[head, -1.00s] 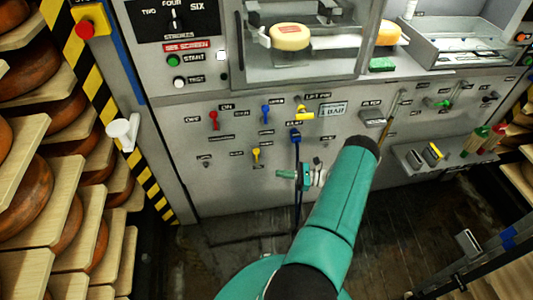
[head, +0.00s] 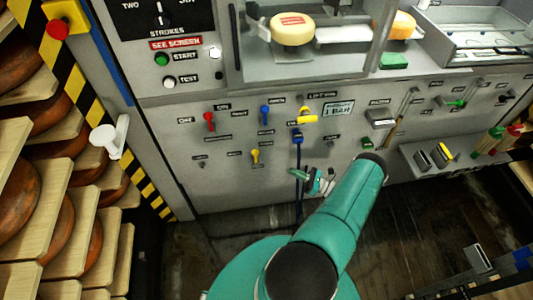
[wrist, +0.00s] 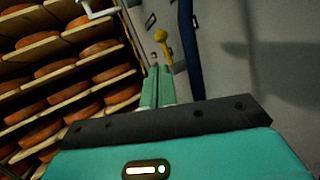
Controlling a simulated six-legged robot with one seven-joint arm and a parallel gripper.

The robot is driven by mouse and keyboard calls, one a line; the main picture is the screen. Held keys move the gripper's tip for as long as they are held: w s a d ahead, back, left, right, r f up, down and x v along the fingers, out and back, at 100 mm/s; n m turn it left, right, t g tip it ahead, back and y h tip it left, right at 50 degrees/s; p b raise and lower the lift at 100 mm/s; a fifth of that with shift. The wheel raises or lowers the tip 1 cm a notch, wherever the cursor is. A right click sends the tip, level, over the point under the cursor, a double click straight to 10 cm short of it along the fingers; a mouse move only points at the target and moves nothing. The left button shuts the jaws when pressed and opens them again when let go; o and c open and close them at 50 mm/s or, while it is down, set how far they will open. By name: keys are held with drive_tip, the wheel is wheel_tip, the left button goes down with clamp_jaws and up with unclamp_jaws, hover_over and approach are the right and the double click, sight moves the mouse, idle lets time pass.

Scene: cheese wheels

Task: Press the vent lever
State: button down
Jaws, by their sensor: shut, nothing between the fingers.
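Several small levers stand on the grey machine panel; their labels are too small to read, so I cannot tell which is marked vent. In the head view there is a red lever (head: 209,121), a blue lever (head: 265,115), a small yellow lever (head: 255,156) and a larger yellow handle (head: 307,116). My gripper (head: 302,176) is low in front of the panel, right of and below the small yellow lever. In the wrist view my gripper (wrist: 157,75) is shut and empty, its tips just below a yellow lever (wrist: 162,42) with a rounded end; contact is not visible.
A dark hose with a blue fitting (head: 297,138) hangs beside my gripper; a dark blue strip also shows in the wrist view (wrist: 189,50). Shelves of cheese wheels (head: 30,215) line the left. A white handle (head: 106,138) juts out there. A cheese (head: 292,30) sits in the machine.

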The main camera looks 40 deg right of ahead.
drive_tip(key=x, duration=1.4)
drive_tip(key=shift+w+d, duration=0.1)
idle(0.5)
drive_tip(key=shift+r, duration=0.1)
